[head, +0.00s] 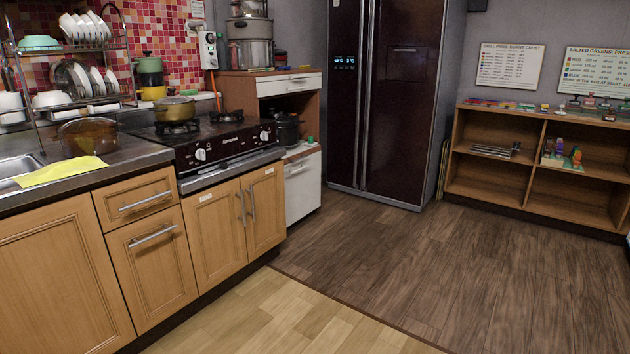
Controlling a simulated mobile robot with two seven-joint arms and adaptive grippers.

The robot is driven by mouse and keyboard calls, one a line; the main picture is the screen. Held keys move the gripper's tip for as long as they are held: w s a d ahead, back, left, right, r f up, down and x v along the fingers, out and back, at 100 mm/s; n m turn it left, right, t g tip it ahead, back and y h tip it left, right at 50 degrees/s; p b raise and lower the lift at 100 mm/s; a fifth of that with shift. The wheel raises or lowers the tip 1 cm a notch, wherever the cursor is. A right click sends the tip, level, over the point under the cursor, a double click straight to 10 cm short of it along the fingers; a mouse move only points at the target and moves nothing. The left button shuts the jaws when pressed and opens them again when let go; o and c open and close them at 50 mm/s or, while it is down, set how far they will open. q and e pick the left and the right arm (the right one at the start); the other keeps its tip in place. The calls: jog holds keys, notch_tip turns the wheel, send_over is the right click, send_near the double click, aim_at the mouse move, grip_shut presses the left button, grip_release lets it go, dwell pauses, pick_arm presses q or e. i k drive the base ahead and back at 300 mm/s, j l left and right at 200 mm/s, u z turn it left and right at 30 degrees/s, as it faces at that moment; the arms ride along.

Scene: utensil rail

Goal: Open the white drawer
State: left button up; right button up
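A white drawer (289,84) is at the top of a brown wooden cabinet (240,96) between the stove and the fridge. Its front looks closed, flush under the cabinet top. An open shelf space is below it. Lower down, the same unit has a white front (302,188) with a handle near its top edge; it also looks closed. Neither of my grippers is in view.
The gas stove (220,140) and wooden counter cabinets (150,262) run along the left. A dark fridge (390,100) stands right of the drawer cabinet. A low shelf (530,203) is at the right. The wooden floor (400,265) is clear.

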aim_at(265, 89)
jog(key=i+l+z, duration=0.3)
jog(key=i, duration=0.45)
jog(key=i+z, duration=0.3)
jog(key=i, duration=0.45)
jog(key=i+u, duration=0.1)
jog(key=i, duration=0.75)
jog(key=i+l+u, duration=0.15)
jog(key=i, duration=0.7)
